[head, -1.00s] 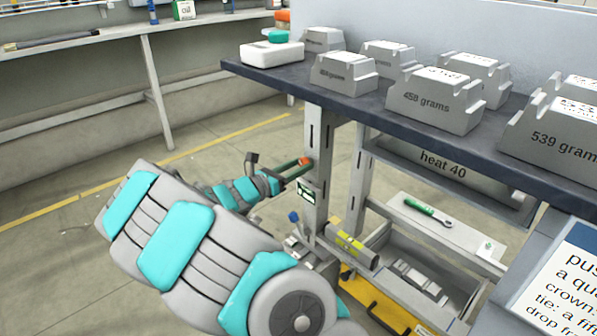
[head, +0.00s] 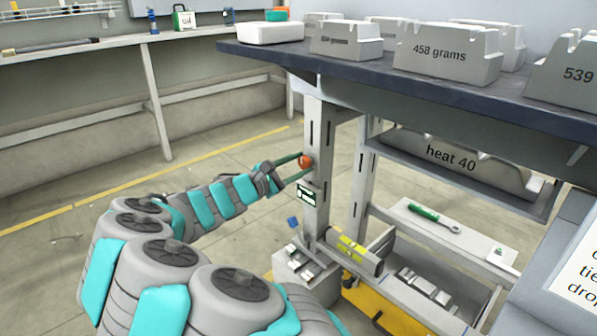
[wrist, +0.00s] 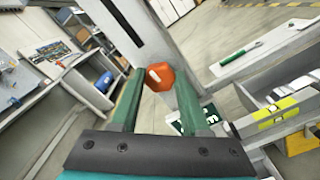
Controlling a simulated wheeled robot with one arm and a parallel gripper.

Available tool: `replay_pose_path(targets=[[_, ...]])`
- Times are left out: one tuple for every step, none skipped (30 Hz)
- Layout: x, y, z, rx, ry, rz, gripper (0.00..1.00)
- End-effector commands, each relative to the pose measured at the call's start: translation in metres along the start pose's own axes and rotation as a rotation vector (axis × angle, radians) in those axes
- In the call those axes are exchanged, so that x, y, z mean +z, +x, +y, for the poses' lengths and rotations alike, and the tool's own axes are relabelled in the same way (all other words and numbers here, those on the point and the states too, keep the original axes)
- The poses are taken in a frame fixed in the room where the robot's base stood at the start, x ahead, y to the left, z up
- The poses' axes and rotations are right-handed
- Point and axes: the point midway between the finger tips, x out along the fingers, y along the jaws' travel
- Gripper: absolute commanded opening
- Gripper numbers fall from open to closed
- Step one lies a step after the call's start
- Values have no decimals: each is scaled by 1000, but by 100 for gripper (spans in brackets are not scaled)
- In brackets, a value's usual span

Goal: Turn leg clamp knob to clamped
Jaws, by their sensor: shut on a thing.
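The orange leg clamp knob (head: 305,161) sits on the front face of the table's grey leg (head: 318,150). A small dark green label (head: 306,196) is just below it. My gripper (head: 298,166) reaches in from the left with its green fingers at the knob. In the wrist view the orange knob (wrist: 160,77) lies between the two fingertips, and my gripper (wrist: 158,88) is shut on it. A white mark shows on the knob's face. The label (wrist: 195,122) is partly hidden behind the right finger.
Several grey ingots (head: 447,55) stand on the dark tabletop (head: 400,80) above. A spirit level (head: 352,248) lies low beside the leg, and a green-handled wrench (head: 425,212) lies on the lower shelf. The floor left of the leg is open.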

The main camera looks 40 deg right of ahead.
Motion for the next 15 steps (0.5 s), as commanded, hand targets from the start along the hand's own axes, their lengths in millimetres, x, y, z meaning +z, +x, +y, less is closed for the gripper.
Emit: replay_pose_path(targets=[[-2, 0, -1, 1, 21, 1, 0], [-2, 0, -1, 1, 32, 1, 0], [-2, 0, -1, 1, 44, 1, 0], [-1, 0, -1, 1, 52, 1, 0], [-1, 0, -1, 1, 59, 0, 0], [-1, 0, -1, 1, 67, 0, 0], [-1, 0, -1, 1, 73, 0, 0], [-1, 0, -1, 1, 77, 0, 0], [-1, 0, -1, 0, 83, 0, 0], [-1, 0, -1, 0, 85, 0, 0], [0, 0, -1, 0, 87, 0, 0], [0, 0, -1, 0, 90, 0, 0], [0, 0, -1, 0, 91, 0, 0], [0, 0, -1, 0, 91, 0, 0], [0, 0, -1, -1, 92, 0, 0]])
